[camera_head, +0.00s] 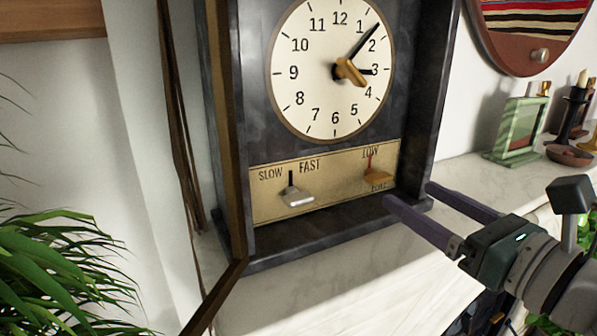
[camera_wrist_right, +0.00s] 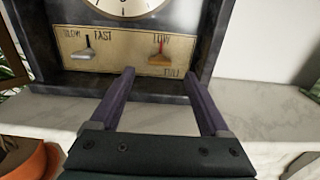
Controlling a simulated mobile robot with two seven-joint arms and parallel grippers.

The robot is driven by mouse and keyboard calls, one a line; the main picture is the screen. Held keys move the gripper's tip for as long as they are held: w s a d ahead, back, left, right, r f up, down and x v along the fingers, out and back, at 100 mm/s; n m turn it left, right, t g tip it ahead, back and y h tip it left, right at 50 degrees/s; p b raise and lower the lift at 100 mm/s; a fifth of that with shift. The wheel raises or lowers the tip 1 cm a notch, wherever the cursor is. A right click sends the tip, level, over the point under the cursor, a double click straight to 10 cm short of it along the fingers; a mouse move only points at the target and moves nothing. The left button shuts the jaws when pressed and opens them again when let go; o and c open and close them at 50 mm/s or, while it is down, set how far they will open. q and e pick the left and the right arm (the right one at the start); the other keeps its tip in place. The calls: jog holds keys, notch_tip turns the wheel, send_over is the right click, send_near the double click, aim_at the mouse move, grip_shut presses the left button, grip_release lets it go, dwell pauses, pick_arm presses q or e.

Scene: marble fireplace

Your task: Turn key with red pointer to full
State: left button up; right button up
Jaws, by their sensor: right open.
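The brass key (camera_head: 378,176) with a thin red pointer (camera_head: 370,161) sits on the right of the clock's gold panel (camera_head: 334,184). The red pointer points up at the word LOW; FULL is printed below the key. In the right wrist view the key (camera_wrist_right: 159,60) is ahead of the fingers, between and above their tips. My right gripper (camera_head: 408,192) is open and empty, its purple fingers by the clock's lower right corner. One fingertip is close to the key in the head view; I cannot tell whether they touch. My left gripper is not in view.
A silver key (camera_head: 297,197) with a black pointer sits left on the panel under SLOW and FAST. The clock's door (camera_head: 222,140) hangs open at left. A green lantern (camera_head: 517,130) and candle holders stand right on the marble mantel (camera_head: 330,290). A plant (camera_head: 60,270) is at left.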

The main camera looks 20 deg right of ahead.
aim_at(384, 179)
jog(key=w, duration=0.6)
jog(key=shift+a+p, duration=0.25)
jog(key=shift+p, duration=0.15)
grip_shut()
